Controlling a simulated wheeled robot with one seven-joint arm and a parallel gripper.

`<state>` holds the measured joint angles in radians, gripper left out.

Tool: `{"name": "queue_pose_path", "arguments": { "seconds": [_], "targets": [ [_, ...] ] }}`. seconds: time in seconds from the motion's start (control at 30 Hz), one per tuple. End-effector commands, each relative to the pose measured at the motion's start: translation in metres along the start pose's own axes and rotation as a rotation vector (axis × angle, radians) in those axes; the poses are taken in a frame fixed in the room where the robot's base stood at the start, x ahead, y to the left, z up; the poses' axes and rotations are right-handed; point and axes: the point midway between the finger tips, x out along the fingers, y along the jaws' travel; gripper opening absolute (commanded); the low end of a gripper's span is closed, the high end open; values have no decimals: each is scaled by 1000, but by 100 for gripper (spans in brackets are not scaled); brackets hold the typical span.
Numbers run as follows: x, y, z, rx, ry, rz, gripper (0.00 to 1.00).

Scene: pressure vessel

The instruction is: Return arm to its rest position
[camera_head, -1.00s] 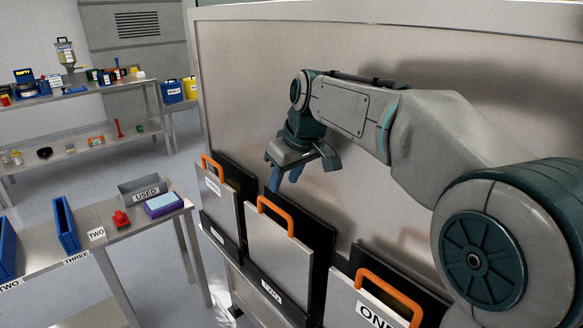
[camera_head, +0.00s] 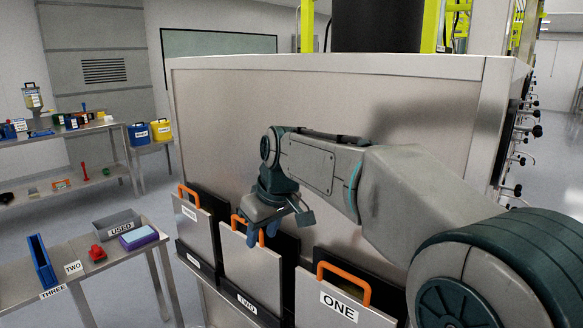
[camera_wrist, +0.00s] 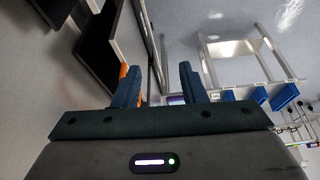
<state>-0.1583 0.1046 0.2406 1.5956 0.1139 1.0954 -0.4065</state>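My gripper (camera_head: 262,236) hangs at the end of my arm in the head view, with its blue fingers pointing down. It is in front of the upper part of the panel marked TWO (camera_head: 250,268), close to that panel's orange handle (camera_head: 240,226). In the wrist view the two blue fingers (camera_wrist: 158,85) stand apart with nothing between them. My arm reaches in from the right, bent, in front of the large metal wall. I cannot tell whether the fingers touch the handle.
A metal wall (camera_head: 330,110) stands behind my arm. A panel marked ONE (camera_head: 338,303) with an orange handle is at the lower right. A table (camera_head: 110,268) at left holds a grey USED bin (camera_head: 117,226), a red object (camera_head: 97,253) and a purple-blue sponge-like block (camera_head: 138,238). Floor shows beyond.

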Motion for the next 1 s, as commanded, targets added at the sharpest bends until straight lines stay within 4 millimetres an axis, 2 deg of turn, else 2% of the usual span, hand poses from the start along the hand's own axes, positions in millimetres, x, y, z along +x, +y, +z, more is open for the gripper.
{"name": "queue_pose_path", "arguments": {
  "seconds": [0.17, 0.37, 0.47, 0.57, 0.7, 0.8, 0.9, 1.0],
  "targets": [
    [-3, 3, 31, 64, -22, 33, 38],
    [-5, 14, 82, 183, -50, 84, 38],
    [-6, 19, 120, 270, -67, 118, 38],
    [-6, 21, 171, 384, -85, 155, 38],
    [0, 17, 242, 544, -103, 198, 38],
    [6, 9, 282, 636, -111, 215, 38],
    [12, 3, 309, 699, -115, 226, 38],
    [15, -1, 326, 735, -118, 230, 38]
  ]
}}
